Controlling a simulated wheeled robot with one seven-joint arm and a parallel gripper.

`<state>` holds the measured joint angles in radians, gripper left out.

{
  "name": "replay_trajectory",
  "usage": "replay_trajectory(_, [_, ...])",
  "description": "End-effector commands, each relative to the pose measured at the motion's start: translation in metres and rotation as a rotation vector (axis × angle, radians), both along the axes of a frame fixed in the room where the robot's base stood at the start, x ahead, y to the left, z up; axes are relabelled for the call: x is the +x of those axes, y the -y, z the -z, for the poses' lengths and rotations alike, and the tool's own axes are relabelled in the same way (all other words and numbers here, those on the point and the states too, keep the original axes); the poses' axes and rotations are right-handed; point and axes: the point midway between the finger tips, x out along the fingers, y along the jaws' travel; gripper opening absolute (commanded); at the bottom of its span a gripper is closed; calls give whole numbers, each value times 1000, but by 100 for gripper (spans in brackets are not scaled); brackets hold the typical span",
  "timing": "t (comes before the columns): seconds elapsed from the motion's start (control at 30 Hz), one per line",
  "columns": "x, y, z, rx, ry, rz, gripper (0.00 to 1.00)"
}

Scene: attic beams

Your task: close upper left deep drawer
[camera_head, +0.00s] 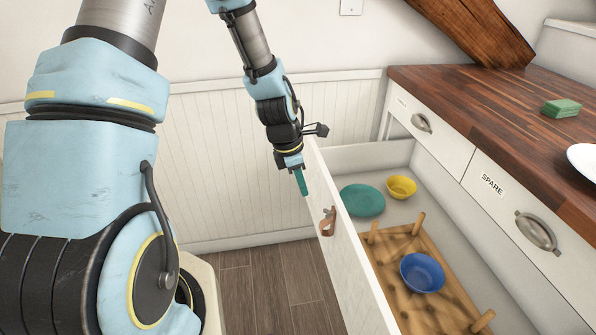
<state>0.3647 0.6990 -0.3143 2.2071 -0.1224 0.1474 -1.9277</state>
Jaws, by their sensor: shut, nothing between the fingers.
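A deep drawer stands pulled far out below the counter, its white front (345,262) facing left. A brown leather pull (328,221) hangs on that front. Inside lie a teal plate (362,200), a yellow bowl (401,187), and a blue bowl (422,272) on a wooden peg board (400,247). My gripper (302,188) points down with its green fingers shut and empty. It is at the far end of the drawer front, on its outer side, above and left of the pull. Whether it touches the front I cannot tell.
Two shallow drawers sit under the wooden countertop (450,97); the nearer one (510,205) is labelled SPARE and both look closed. A green sponge (561,108) and a white dish (585,160) lie on the counter. The wood floor (262,290) left of the drawer front is clear.

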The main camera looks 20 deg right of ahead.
Motion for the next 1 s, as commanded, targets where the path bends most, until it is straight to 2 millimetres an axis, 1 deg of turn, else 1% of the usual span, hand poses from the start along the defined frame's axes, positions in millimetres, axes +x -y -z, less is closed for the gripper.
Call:
replay_trajectory(0.03, [-1,2,10,3,-4,3,0])
replay_trajectory(0.1, [-2,5,22,2,-4,2,0])
replay_trajectory(0.2, [-3,23,18,0,2,7,0])
replay_trajectory(0.3, [-4,34,19,1,1,5,0])
replay_trajectory(0.4, [-5,40,20,1,2,4,0])
replay_trajectory(0.53, [-5,44,20,1,1,1,0])
replay_trajectory(0.87, [-5,45,20,1,1,1,0])
replay_trajectory(1.0, [-6,49,20,1,2,3,0])
